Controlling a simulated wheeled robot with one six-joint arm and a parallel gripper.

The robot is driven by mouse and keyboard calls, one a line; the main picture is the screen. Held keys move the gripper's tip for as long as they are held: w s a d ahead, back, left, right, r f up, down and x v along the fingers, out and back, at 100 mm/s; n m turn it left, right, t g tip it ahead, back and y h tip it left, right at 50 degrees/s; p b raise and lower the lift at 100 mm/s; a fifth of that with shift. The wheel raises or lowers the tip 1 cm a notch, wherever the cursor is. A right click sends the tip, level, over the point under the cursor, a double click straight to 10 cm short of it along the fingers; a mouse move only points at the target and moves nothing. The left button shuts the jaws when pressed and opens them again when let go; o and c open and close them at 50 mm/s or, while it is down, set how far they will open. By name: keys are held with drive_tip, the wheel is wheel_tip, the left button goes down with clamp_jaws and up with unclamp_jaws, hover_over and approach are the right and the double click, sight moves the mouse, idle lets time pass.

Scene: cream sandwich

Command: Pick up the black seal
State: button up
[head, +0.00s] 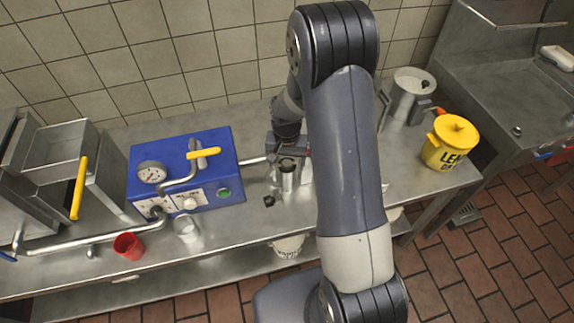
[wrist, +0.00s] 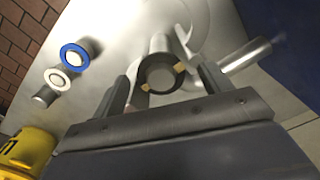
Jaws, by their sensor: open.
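In the wrist view a dark ring (wrist: 159,75), which looks like the black seal, sits at the end of a steel cylinder (wrist: 160,46), with small gold marks at its sides. My gripper (wrist: 162,82) is open and empty, its two fingers spread to either side of the ring. I cannot tell whether they touch it. In the head view my gripper (head: 288,160) is above an upright steel cylinder (head: 287,183) on the counter, right of the blue machine. My own arm hides part of the counter there.
The blue machine (head: 218,181) with a gauge and yellow-handled lever stands left on the steel counter (head: 225,248). A red cup (head: 128,246) is at its front. A small dark piece (head: 269,201) lies nearby. A blue ring (wrist: 67,49) and a white ring (wrist: 59,78) show too. A yellow bucket (head: 450,143) stands right.

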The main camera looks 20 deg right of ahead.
drive_tip(key=c, duration=1)
drive_tip(key=shift+r, duration=0.1)
